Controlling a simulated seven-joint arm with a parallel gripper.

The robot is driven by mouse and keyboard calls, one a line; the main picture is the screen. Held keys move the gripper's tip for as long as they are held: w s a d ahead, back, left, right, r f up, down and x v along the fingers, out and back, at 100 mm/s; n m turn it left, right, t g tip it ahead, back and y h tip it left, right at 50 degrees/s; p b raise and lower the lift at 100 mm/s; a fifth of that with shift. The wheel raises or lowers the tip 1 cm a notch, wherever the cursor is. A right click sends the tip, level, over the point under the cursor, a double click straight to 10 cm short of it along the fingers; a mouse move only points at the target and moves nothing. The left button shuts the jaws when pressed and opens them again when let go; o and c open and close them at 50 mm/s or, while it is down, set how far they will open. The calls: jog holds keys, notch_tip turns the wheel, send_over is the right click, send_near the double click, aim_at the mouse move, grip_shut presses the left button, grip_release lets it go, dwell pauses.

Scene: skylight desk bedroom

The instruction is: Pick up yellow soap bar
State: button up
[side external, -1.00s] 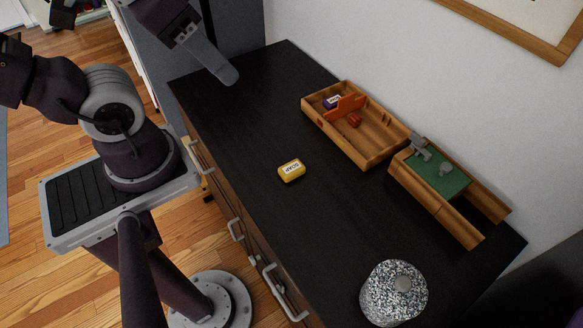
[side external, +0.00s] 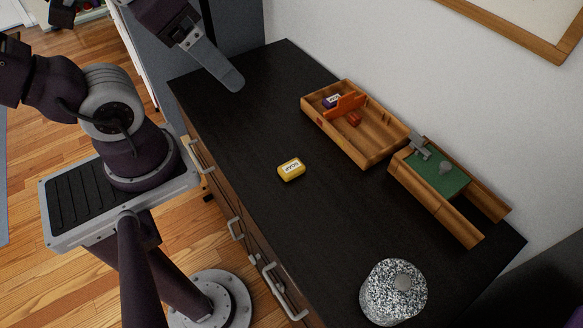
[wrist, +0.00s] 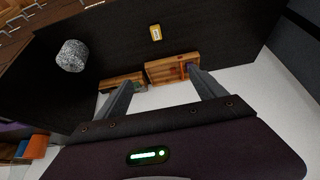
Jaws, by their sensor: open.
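The yellow soap bar (side external: 291,169) lies flat on the black desktop (side external: 232,140), label up, in front of the wooden tray. It also shows in the wrist view (wrist: 156,32), near the top centre. My gripper (side external: 235,86) is above the far left end of the desk, well apart from the soap; only one finger shows clearly in the side view. In the wrist view my gripper (wrist: 158,77) has its two fingers spread wide with nothing held between them.
A wooden tray (side external: 371,157) near the wall holds a purple box (side external: 332,101) and a small red object (side external: 354,119). A wooden holder with a green panel (side external: 440,181) stands right of it. A speckled round container (side external: 386,296) is at the front right. Desktop around the soap is clear.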

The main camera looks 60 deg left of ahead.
jog(key=n+g+h, duration=0.5)
jog(key=n+g, duration=0.2)
send_over(290, 164)
jog(key=s+a, duration=0.2)
jog(key=a, duration=0.1)
notch_tip(290, 164, down, 10)
jog(key=a+f+n+h, duration=0.1)
jog(key=f+n+h, duration=0.1)
jog(key=f, duration=0.4)
jog(key=w+a+f+n+h, duration=0.1)
jog(key=a+f+n+h, duration=0.1)
jog(key=f+n, duration=0.3)
jog(key=w+a+f+n+t+h, duration=0.1)
jog(key=f+n+h, duration=0.2)
jog(key=f, duration=0.6)
jog(key=shift+w+a+n+h, duration=0.15)
jog(key=shift+w+n+h, duration=0.15)
jog(key=shift+h, duration=0.4)
jog(key=shift+s+f, duration=0.1)
jog(key=shift+f, duration=0.25)
jog(key=x, duration=0.7)
jog(key=shift+s+r, duration=0.1)
jog(key=shift+s, duration=0.05)
jog(key=c, duration=1.5)
